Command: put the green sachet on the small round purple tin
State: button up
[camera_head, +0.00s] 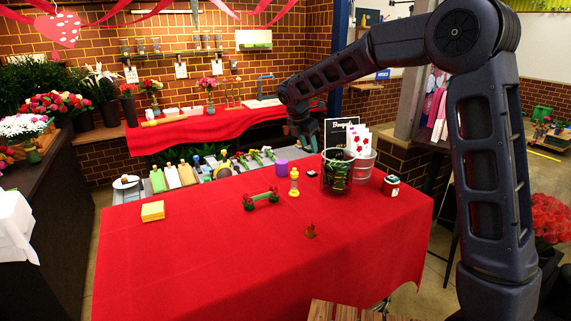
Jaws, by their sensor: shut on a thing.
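The small round purple tin (281,166) stands upright near the far edge of the red-covered table, and nothing shows on top of it. My gripper (311,143) is above the far side of the table, to the right of and higher than the tin, pointing down. It is shut on a small greenish thing that looks like the green sachet; at this size its outline blends with the fingers. The held thing is apart from the tin.
A dark wire basket (337,176) and a metal bucket (362,166) with cards stand right of my gripper. A red-and-green bar-shaped thing (262,199) lies in front. The table's (190,255) front left is clear.

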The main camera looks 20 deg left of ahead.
jog(key=w+a+r+n+t+y, duration=0.1)
jog(key=w+a+r+n, duration=0.15)
jog(key=w+a, duration=0.6)
jog(key=w+a+r+n+y, duration=0.15)
jog(key=w+a+n, duration=0.25)
jog(key=w+a, duration=0.45)
send_near(282, 161)
jog(key=shift+n, duration=0.35)
jog(key=x, duration=0.6)
jog(key=shift+f, duration=0.2)
jog(key=o, duration=0.9)
jog(key=shift+r, duration=0.1)
jog(key=v, duration=1.2)
jog(key=shift+r, duration=0.1)
